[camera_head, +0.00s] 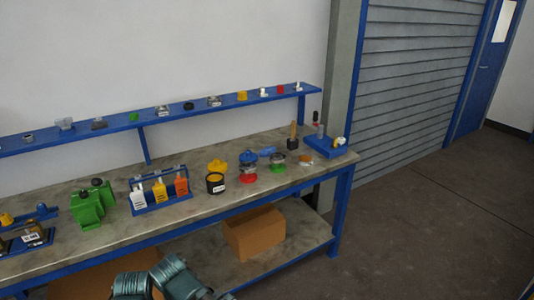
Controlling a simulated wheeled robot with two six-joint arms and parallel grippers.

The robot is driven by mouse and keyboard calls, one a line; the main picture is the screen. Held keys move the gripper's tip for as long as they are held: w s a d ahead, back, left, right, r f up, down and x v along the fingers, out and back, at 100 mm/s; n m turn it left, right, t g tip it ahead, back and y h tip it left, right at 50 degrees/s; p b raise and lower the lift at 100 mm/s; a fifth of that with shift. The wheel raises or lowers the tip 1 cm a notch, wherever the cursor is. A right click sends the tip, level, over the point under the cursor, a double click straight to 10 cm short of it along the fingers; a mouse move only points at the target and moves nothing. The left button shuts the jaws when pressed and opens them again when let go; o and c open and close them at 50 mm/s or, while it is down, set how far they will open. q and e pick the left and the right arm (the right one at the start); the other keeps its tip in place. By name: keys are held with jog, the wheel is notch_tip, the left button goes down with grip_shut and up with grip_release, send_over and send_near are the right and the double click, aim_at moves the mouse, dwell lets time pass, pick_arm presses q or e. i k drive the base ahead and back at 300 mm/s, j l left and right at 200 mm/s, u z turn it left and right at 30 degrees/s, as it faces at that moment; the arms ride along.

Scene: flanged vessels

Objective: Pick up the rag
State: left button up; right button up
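I cannot make out a rag for certain. A small blue item (267,151) lies on the workbench (215,212) near the back, between a blue-topped vessel (248,160) and a wooden-handled tool (292,137); it is too small to tell whether it is cloth. A small orange-brown item (306,159) lies near the bench's right end, also unclear. Parts of my own arm show at the bottom edge, in front of the bench. I see no fingertips of either gripper.
A cardboard box (254,233) sits on the lower shelf. A blue wall shelf (175,118) holds small parts. The floor at right is clear.

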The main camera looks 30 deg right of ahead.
aim_at(268, 151)
jog(key=i+l, duration=0.15)
jog(key=l, duration=0.2)
jog(key=i+l+u, duration=0.15)
jog(key=l, duration=0.25)
jog(key=i+l, duration=0.15)
jog(key=l, duration=0.25)
jog(key=i+l+u, duration=0.1)
jog(key=l, duration=0.3)
jog(key=i+l, duration=0.15)
jog(key=l, duration=0.25)
jog(key=i+l+u, duration=0.15)
jog(key=l, duration=0.25)
jog(key=i+l, duration=0.1)
jog(key=l, duration=0.3)
